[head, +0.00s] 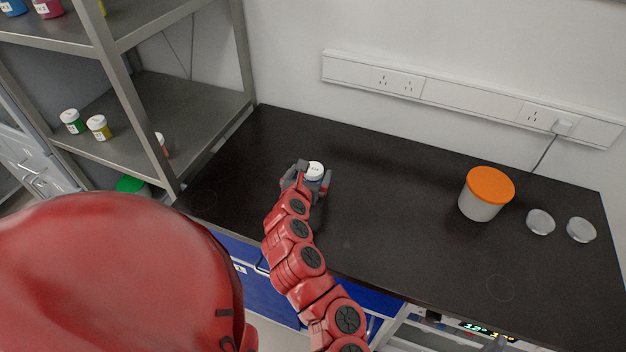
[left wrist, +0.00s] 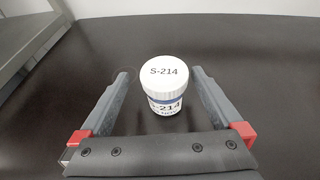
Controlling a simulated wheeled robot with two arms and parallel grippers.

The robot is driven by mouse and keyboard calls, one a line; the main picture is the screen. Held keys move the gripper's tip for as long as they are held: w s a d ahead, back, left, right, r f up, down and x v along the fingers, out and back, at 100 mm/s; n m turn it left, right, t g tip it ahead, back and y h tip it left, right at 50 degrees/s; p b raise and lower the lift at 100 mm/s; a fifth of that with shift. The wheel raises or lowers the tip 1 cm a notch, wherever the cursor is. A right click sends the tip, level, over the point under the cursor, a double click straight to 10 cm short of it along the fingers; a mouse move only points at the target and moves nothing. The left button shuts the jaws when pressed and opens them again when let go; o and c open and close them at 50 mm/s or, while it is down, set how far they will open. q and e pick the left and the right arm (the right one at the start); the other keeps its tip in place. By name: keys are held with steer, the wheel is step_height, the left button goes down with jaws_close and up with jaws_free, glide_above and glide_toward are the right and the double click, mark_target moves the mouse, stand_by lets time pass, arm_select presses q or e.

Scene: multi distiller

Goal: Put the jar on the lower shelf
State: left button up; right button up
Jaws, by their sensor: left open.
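The jar (head: 315,169) stands upright on the black bench top, left of its middle. It is small and white-lidded, and its lid reads S-214 in the left wrist view (left wrist: 164,72). My left gripper (head: 308,178) is open, with one finger on each side of the jar. The left wrist view shows a gap between the jar and each finger. The lower shelf (head: 185,103) is part of the grey metal rack at the left, and its right part is bare. My right gripper is not in view.
Jars with green (head: 73,121) and yellow (head: 99,127) contents stand on the lower shelf's left. A rack post (head: 125,95) partly hides another jar. An orange-lidded tub (head: 487,193) and two clear round dishes (head: 540,221) are at the bench's right. The bench middle is clear.

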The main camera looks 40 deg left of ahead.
mark_target(316, 167)
arm_select(q)
steer(key=x, duration=0.3)
steer(key=shift+w+d, duration=0.2)
steer(key=shift+w, duration=0.05)
steer(key=shift+w+a+f, duration=0.25)
steer(key=shift+w+f, duration=0.05)
steer(key=shift+w, duration=0.2)
jaws_close()
steer(key=shift+r, duration=0.1)
